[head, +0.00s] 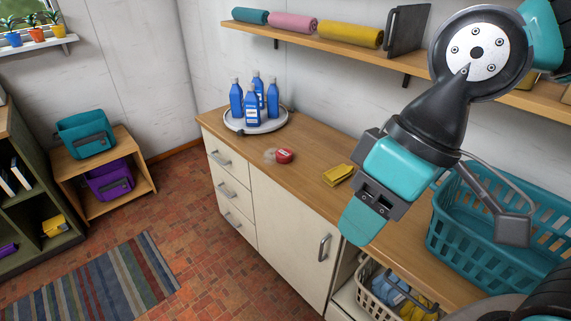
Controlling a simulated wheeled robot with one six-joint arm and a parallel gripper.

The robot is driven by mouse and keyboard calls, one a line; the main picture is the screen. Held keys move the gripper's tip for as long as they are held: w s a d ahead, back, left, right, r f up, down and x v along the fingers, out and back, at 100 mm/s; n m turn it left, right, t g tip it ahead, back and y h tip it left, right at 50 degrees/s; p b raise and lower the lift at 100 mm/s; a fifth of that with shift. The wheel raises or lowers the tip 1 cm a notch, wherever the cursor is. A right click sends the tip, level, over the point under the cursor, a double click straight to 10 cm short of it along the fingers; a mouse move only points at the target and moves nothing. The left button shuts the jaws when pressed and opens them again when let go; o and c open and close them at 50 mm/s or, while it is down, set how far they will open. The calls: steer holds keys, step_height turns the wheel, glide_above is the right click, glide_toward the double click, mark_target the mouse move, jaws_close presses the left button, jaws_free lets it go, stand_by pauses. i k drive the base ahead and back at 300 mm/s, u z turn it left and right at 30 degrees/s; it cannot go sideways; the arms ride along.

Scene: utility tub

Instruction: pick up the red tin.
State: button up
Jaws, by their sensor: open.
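The red tin (284,156) is small, round and low, and sits on the wooden top of the white cabinet (262,132). A small pale, see-through thing lies right beside it on its left; I cannot tell what it is or whether they touch. My gripper (361,224) hangs in front of the worktop, to the right of and nearer than the tin. It is open, and nothing shows between its jaws. Its fingers overlap in this view, so the gap is mostly hidden.
A round tray (236,127) with several blue bottles (252,107) stands behind the tin. A yellow cloth or sponge (338,174) lies to its right. A teal basket (485,222) fills the right end. A shelf (300,36) with rolled towels runs above. The worktop in front of the tin is clear.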

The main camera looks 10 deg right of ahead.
mark_target(283, 156)
steer(key=z, duration=0.1)
steer(key=k, duration=0.3)
steer(key=u, duration=1.15)
steer(key=i, duration=0.9)
steer(key=u, duration=0.4)
steer(key=i, duration=0.85)
steer(key=z, duration=0.95)
steer(key=i, duration=0.9)
steer(key=z, duration=0.85)
